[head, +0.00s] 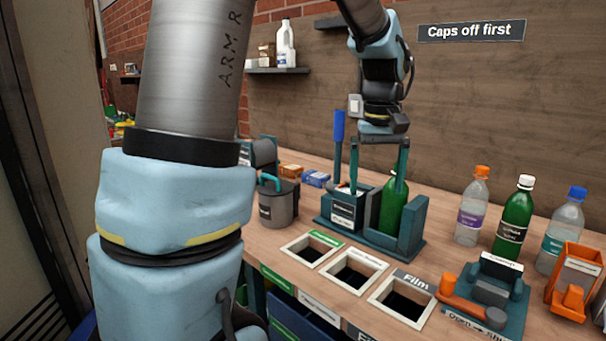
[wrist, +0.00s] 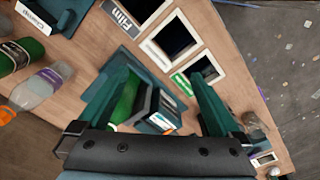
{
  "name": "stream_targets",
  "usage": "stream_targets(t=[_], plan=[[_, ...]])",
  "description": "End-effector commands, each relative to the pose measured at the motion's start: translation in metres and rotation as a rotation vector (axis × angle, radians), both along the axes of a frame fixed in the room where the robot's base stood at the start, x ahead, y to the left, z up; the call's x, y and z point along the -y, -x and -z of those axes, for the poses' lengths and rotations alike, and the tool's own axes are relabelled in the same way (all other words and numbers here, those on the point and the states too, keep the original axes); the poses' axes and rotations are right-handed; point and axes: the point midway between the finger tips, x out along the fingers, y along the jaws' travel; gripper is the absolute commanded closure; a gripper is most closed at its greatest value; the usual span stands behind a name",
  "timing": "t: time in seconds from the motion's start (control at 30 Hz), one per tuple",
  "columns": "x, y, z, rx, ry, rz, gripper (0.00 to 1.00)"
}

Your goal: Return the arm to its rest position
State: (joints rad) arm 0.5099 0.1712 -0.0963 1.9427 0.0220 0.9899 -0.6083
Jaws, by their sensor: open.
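My gripper (head: 377,186) hangs from the arm with its fingers pointing down over the teal holder (head: 372,238) on the bench. The two teal fingers are spread apart with nothing held between them. In the head view the right finger overlaps a green bottle (head: 391,208) standing in the holder; I cannot tell whether they touch. In the wrist view my gripper (wrist: 158,78) shows both fingers wide apart, with part of the green bottle (wrist: 127,98) beside the left one. My arm crosses the head view from the left foreground to the back.
Three square bench openings (head: 351,272) lie in front of the holder. Several bottles, including a green one (head: 514,215), stand at the right. A teal fixture with an orange lever (head: 462,310) and an orange stand (head: 574,280) are near the front. A grey lidded canister (head: 278,207) stands left.

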Motion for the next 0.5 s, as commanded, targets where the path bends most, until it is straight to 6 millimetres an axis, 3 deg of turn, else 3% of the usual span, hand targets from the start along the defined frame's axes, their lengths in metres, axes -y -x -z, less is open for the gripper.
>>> stream_targets(t=[0.23,0.4,0.5], plan=[[-0.097,0.006,0.052,0.034,0.004,0.025,0.00],[-0.175,0.037,0.092,0.075,0.001,0.057,0.00],[-0.200,0.054,0.107,0.094,-0.006,0.073,0.00]])
